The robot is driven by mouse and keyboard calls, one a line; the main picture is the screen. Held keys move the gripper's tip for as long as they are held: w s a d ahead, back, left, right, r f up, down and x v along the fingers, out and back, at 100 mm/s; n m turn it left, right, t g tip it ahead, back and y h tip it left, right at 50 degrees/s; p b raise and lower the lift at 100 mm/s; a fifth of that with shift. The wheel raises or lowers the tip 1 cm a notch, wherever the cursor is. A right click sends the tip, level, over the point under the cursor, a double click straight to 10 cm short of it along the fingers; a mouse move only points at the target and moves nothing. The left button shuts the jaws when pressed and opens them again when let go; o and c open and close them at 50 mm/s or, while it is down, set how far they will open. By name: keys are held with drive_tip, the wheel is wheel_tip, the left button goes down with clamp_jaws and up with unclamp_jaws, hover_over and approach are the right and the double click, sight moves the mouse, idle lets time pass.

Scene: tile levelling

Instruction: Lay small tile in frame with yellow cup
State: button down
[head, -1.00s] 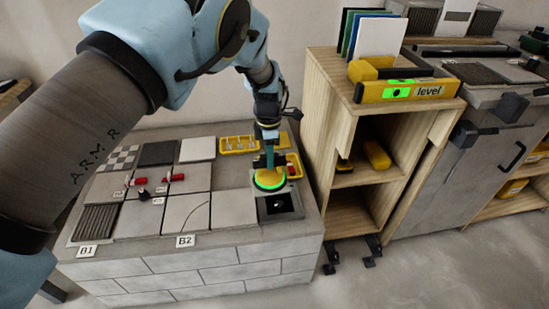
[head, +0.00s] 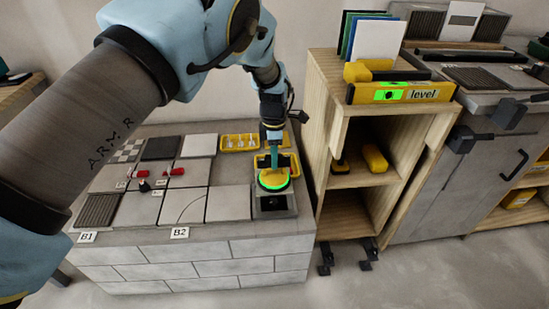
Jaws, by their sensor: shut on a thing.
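My gripper (head: 273,158) is shut on the yellow cup (head: 274,177), a round pad with a glowing green ring at its rim. The cup is over the back part of the grey frame (head: 293,207) at the right end of the block-built bench. The frame's dark opening (head: 273,203) shows in front of the cup. I cannot tell whether a small tile hangs under the cup, because the cup and ring hide that spot. I also cannot tell whether the cup touches anything below.
Laid tiles (head: 228,203) cover the bench left of the frame, with red-handled clips (head: 172,171) on them. A yellow tray (head: 240,142) stands behind. A wooden shelf cart (head: 327,110) with a yellow level (head: 400,93) on top stands close on the right.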

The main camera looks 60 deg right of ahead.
sight(274, 173)
drive_tip(key=shift+f, duration=0.15)
drive_tip(key=shift+f+b, duration=0.85)
drive_tip(key=shift+f, duration=0.55)
drive_tip(key=shift+f+b, duration=0.65)
drive_tip(key=shift+f, duration=0.45)
drive_tip(key=shift+f+b, duration=0.4)
drive_tip(key=shift+f, duration=0.35)
drive_tip(key=shift+f+b, duration=0.85)
drive_tip(key=shift+f, duration=0.5)
idle(0.8)
drive_tip(key=c, duration=0.6)
unclamp_jaws()
drive_tip(key=shift+f, duration=0.1)
wheel_tip(274, 173, up, 11)
drive_tip(key=shift+f, duration=0.1)
